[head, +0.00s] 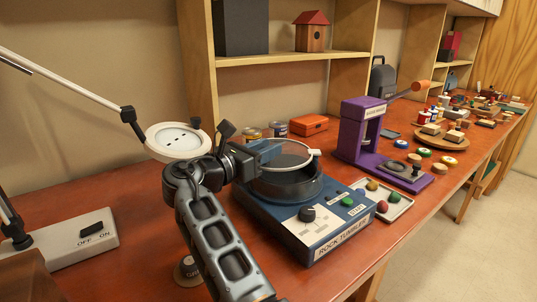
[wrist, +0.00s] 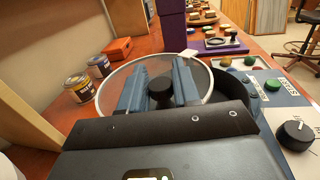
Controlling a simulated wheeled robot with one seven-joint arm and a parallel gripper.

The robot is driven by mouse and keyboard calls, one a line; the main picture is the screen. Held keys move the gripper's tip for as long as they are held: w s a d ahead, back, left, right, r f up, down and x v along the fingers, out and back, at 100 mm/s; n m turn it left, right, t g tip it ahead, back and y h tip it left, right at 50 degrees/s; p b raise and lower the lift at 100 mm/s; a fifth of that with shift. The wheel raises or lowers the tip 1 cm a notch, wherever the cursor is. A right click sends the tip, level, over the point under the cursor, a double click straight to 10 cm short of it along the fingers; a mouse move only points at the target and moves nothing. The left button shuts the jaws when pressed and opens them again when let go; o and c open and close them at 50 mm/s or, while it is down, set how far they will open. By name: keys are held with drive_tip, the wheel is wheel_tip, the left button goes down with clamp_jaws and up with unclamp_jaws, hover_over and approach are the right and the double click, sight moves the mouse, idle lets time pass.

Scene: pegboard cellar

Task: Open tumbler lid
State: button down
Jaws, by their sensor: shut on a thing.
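The blue rock tumbler (head: 325,232) stands on the red-brown bench, with a dark round drum (head: 290,186) on top. Its clear round lid (head: 292,152) has a pale rim and a small white tab; it appears raised above the drum rim. In the wrist view the lid (wrist: 199,67) fills the space ahead of my gripper. My gripper (head: 270,150) reaches over the lid from the left. In the wrist view its blue fingers (wrist: 159,88) are shut on the black lid knob (wrist: 160,92). The lid's near edge is hidden there by my gripper.
A purple press (head: 361,135) stands right of the tumbler, behind a tray of coloured stones (head: 392,204). Small cans (head: 276,129) and an orange box (head: 308,124) sit behind. A white magnifier lamp (head: 178,140) hangs close left of my arm.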

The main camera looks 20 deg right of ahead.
drive_tip(key=shift+w+m+g, duration=0.3)
drive_tip(key=shift+w+g, duration=0.05)
drive_tip(key=shift+g, duration=0.05)
drive_tip(key=shift+f, duration=0.1)
drive_tip(key=c, duration=0.9)
unclamp_jaws()
drive_tip(key=shift+c, duration=0.2)
drive_tip(key=shift+a, duration=0.1)
drive_tip(key=v, duration=0.7)
drive_tip(key=shift+a+b, duration=0.25)
drive_tip(key=shift+b, duration=0.1)
drive_tip(key=shift+s, duration=0.15)
drive_tip(key=shift+c, duration=0.3)
